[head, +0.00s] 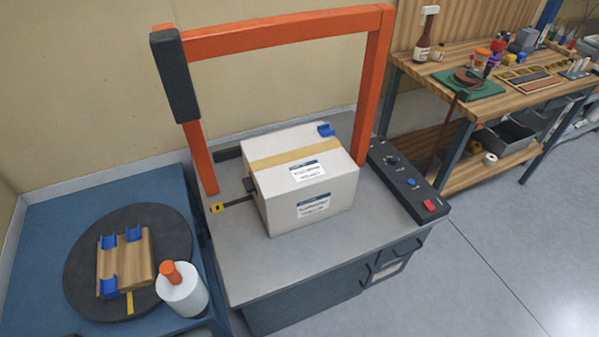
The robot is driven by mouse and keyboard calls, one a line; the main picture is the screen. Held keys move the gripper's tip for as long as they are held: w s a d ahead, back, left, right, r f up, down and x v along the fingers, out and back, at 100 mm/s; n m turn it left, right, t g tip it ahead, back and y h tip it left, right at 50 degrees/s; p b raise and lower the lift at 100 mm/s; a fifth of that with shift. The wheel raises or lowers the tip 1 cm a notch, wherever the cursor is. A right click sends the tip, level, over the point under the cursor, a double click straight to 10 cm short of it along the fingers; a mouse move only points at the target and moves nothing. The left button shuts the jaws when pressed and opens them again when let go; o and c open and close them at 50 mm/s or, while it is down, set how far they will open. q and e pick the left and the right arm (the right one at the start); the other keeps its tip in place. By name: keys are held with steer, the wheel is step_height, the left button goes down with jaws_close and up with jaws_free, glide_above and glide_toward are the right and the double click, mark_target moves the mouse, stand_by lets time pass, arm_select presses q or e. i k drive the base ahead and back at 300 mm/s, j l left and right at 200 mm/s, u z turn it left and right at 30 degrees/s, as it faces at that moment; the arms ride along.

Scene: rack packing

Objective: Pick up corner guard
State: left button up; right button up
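Several small blue corner guards show in the head view. One corner guard (326,130) sits on the far right top edge of a white box (322,185) with a tan tape strip and labels. The others, such as the near-left corner guard (109,286), the far-left one (108,242) and the far-right one (133,233), sit at the edges of a wooden block (125,262) on a dark round turntable (80,265). Neither of my grippers is in view.
A tall orange frame (285,37) arches over the grey table (245,262) around the box. A white cylinder with an orange handle (183,293) stands beside the wooden block. A control panel (408,187) lies right of the box. A cluttered wooden bench (500,105) stands at back right.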

mark_target(109, 287)
steer(key=u, duration=1.7)
